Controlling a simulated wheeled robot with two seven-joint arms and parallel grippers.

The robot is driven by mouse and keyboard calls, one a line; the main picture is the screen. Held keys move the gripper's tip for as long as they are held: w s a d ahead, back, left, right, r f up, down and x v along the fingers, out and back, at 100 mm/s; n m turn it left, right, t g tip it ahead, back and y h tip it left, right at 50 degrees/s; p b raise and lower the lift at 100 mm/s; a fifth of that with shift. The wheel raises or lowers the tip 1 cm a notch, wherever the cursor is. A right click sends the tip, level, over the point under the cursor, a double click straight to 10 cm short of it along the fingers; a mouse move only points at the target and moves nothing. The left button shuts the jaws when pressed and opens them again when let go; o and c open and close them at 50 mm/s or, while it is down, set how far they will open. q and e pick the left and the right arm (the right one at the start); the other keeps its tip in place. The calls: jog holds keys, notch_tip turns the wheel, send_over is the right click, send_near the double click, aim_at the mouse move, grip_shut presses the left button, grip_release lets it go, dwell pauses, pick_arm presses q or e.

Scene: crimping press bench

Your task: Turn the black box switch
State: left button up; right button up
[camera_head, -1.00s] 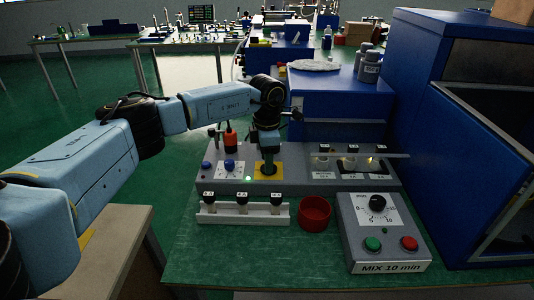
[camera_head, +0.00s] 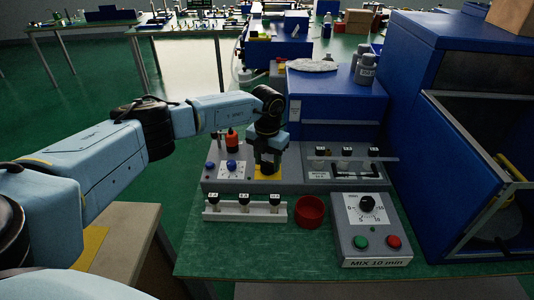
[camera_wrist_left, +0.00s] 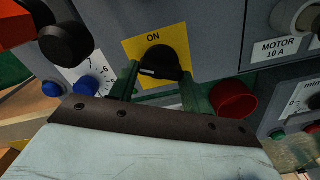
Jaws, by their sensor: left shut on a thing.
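The black box switch (camera_wrist_left: 158,62) is a black rotary knob on a yellow plate marked ON, on the front of a grey panel. In the left wrist view its pale pointer mark lies roughly crosswise. My left gripper (camera_wrist_left: 160,88) has its dark green fingers on either side of the knob and is shut on it. In the head view the left gripper (camera_head: 268,164) comes down over the yellow plate (camera_head: 268,174) and hides most of the knob. My right gripper is not in view.
A red-black knob (camera_head: 232,138) and blue buttons sit left on the panel. In front stand a white rack (camera_head: 244,216), a red cup (camera_head: 310,211) and the MIX timer box (camera_head: 370,228). A big blue cabinet (camera_head: 440,110) stands on the right.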

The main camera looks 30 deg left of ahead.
aim_at(268, 164)
pick_arm(q)
jog(key=shift+r+n+p, duration=0.2)
jog(key=shift+n+p, duration=0.4)
jog(key=shift+n, duration=0.4)
jog(key=n+p, duration=0.1)
jog(key=n, duration=0.1)
jog(key=shift+w+d+n+p, duration=0.1)
jog(key=shift+n+p, duration=0.2)
jog(key=shift+p, duration=0.1)
jog(key=shift+f+n+p, duration=0.1)
jog(key=shift+n+p, duration=0.3)
jog(key=shift+n, duration=0.3)
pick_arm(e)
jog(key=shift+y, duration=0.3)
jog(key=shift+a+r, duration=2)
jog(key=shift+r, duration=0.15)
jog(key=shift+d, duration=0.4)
pick_arm(q)
jog(key=o, duration=1)
notch_tip(268, 164, up, 13)
jog(key=p, duration=0.1)
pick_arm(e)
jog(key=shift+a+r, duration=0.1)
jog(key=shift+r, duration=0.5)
